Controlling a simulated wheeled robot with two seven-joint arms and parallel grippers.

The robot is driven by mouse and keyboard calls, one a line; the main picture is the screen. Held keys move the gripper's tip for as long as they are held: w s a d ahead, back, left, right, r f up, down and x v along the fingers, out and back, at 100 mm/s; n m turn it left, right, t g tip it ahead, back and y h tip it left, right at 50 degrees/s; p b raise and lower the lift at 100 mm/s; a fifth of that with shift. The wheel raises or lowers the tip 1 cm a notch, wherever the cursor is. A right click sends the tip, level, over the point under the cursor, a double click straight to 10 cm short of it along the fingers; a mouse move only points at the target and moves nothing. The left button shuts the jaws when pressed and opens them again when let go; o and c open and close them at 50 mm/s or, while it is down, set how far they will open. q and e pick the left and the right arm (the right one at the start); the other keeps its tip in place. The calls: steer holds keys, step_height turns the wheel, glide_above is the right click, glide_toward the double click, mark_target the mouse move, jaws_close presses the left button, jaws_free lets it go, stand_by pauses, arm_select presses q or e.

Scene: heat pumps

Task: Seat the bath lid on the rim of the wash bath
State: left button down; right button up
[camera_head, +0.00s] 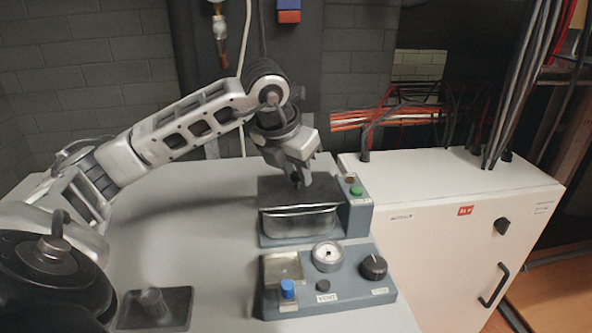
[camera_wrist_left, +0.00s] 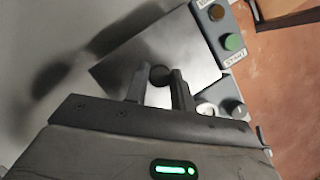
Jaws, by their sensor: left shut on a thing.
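The bath lid (camera_head: 318,192) is a flat dark plate over the wash bath (camera_head: 300,224), a metal tub in a blue-grey housing. My left gripper (camera_head: 301,180) comes down from above and is shut on the lid's knob. In the left wrist view, the round dark knob (camera_wrist_left: 160,74) sits between the two fingers, and the lid (camera_wrist_left: 118,68) spreads out beneath them. The lid looks about level and lined up with the tub. I cannot tell whether it touches the rim all round. My right gripper is not in view.
A control panel (camera_head: 328,285) with gauge and knobs stands in front of the bath. A green button (camera_head: 356,191) is at its right. A dark square plate with a short post (camera_head: 155,308) lies front left. A white cabinet (camera_head: 450,235) stands right. The bench left of the bath is clear.

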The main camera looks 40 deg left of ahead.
mark_target(296, 175)
arm_select(q)
steer(key=shift+f+b, duration=0.7)
steer(key=shift+f, duration=0.05)
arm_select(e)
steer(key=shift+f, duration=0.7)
arm_select(q)
steer(key=c, duration=1.1)
jaws_free()
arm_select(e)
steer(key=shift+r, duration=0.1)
arm_select(q)
steer(key=v, duration=0.5)
steer(key=shift+r, duration=0.1)
steer(key=p+v, duration=0.2)
steer(key=v, duration=0.9)
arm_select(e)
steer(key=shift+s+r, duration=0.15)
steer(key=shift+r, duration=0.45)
arm_select(q)
steer(key=shift+d, duration=0.1)
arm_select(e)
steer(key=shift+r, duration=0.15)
arm_select(q)
steer(key=shift+s, duration=0.1)
